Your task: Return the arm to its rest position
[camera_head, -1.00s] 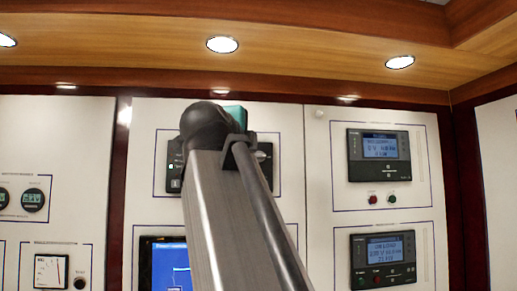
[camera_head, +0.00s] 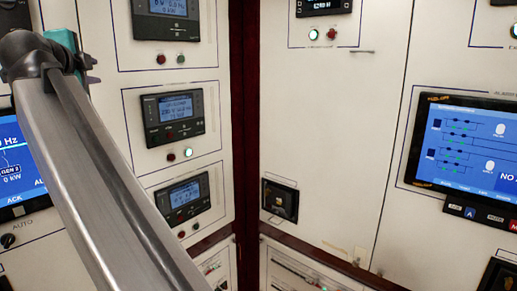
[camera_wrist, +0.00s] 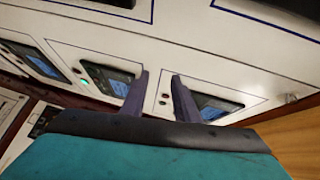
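My arm (camera_head: 95,170) rises from the bottom of the head view to the upper left, its dark joint and teal wrist part at the top. My gripper (camera_wrist: 159,78) shows in the wrist view as two dark purple fingers, apart with nothing between them. In the head view only small dark bits of the gripper (camera_head: 91,70) show beside the teal part. The fingers point toward a white panel wall; I cannot tell the exact distance, but no contact shows.
White panels carry several dark controller units, one of them the middle controller (camera_head: 173,117). A large blue screen (camera_head: 465,147) is on the right wall. A black rotary switch (camera_head: 280,201) sits near the dark red corner post (camera_head: 243,110). Free space lies before the right wall.

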